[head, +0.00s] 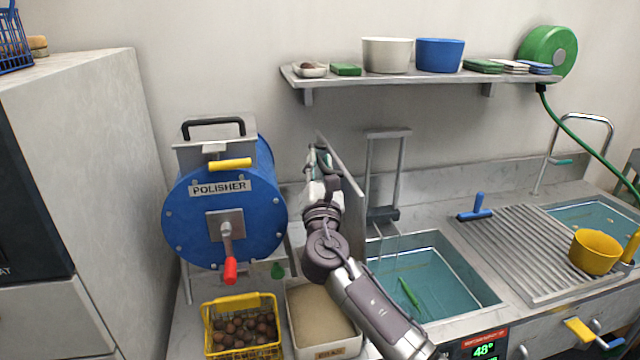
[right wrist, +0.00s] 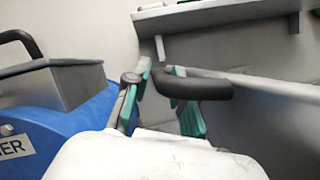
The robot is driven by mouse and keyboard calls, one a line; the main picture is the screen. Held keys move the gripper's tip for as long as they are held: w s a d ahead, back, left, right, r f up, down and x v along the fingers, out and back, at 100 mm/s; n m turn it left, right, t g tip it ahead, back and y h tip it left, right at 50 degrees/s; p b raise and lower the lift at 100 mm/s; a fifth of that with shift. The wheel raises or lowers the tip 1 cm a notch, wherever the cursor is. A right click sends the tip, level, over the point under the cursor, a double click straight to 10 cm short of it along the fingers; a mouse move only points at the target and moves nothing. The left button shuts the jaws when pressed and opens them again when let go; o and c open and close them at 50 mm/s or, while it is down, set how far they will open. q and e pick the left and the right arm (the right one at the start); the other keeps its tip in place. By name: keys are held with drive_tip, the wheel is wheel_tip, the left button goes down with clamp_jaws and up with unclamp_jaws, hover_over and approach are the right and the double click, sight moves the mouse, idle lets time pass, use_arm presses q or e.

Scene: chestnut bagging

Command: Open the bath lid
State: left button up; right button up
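The bath lid (head: 347,168) is a thin grey panel standing nearly upright at the left side of the bath (head: 440,285), whose blue-green water is uncovered. My right gripper (head: 320,158) is at the upper left of this panel, its fingers pointing up and away. In the right wrist view the teal-padded fingers (right wrist: 158,72) stand apart. A dark bar handle (right wrist: 205,88) lies at the fingers and crosses in front of the right one; I cannot tell whether they touch. The lid's pale edge (right wrist: 275,88) runs right from there. My left gripper is not in view.
The blue polisher (head: 225,215) stands close left of my right gripper. A wall shelf (head: 420,78) with bowls is above. A chestnut basket (head: 240,325) and a pale bin (head: 320,318) are in front. A lift frame (head: 385,180) stands behind the bath.

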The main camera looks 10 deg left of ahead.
drive_tip(key=v, duration=1.1)
